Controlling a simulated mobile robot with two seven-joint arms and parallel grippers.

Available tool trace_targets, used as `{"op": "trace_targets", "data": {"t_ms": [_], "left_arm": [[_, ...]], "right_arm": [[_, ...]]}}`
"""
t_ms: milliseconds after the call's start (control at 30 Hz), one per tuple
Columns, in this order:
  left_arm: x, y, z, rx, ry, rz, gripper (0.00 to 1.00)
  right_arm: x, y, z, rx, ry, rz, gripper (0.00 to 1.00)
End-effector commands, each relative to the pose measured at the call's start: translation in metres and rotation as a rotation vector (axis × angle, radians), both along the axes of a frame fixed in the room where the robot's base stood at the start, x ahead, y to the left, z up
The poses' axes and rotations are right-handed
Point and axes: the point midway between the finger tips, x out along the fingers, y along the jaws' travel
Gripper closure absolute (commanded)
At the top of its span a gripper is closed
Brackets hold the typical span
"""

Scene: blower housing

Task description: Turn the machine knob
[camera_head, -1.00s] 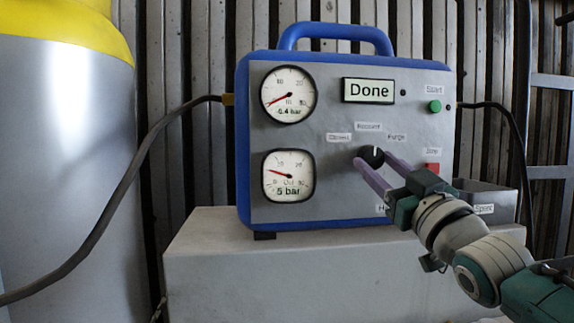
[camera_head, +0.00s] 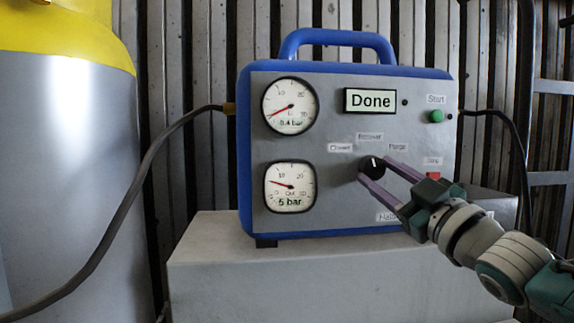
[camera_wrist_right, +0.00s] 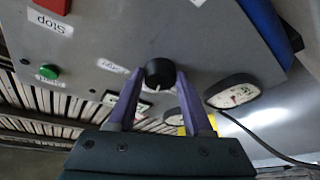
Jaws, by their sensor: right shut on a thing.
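The machine is a blue-framed box with a grey front panel (camera_head: 330,200). Its round black knob (camera_head: 373,166) sits at the panel's middle right, with its white mark roughly upward toward the label above it. Labels surround the knob; the left reads like Closed, the top Recover, the right Purge. My right gripper (camera_head: 375,172) has its purple fingers on either side of the knob, shut on it. In the right wrist view the knob (camera_wrist_right: 160,73) sits between the two fingertips (camera_wrist_right: 158,82). My left gripper is not in view.
A display (camera_head: 370,100) reads Done. Two gauges (camera_head: 290,106) are at the panel's left. A green Start button (camera_head: 436,116) and a red Stop button (camera_head: 433,177) are at its right. A large grey and yellow cylinder (camera_head: 70,150) stands left, with a hose (camera_head: 150,150) to the machine.

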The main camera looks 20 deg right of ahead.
Motion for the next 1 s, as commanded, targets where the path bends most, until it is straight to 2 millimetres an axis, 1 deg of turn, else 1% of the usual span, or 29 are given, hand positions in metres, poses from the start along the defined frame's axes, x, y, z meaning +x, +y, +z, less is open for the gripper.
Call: {"op": "trace_targets", "data": {"t_ms": [33, 400, 600, 800, 1000], "left_arm": [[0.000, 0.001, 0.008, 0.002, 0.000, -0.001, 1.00], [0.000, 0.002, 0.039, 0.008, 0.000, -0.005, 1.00], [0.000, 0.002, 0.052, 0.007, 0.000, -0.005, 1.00], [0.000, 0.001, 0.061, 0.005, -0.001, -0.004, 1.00], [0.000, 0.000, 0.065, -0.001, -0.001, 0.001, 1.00]], "right_arm": [[0.000, -0.001, 0.004, -0.045, 0.013, 0.001, 1.00], [-0.001, -0.003, 0.008, -0.377, 0.093, 0.000, 1.00], [-0.001, -0.004, 0.009, -0.522, 0.126, 0.000, 1.00], [-0.001, -0.004, 0.008, -0.621, 0.151, 0.001, 1.00], [-0.001, -0.004, 0.008, -0.674, 0.164, 0.000, 1.00]]}}
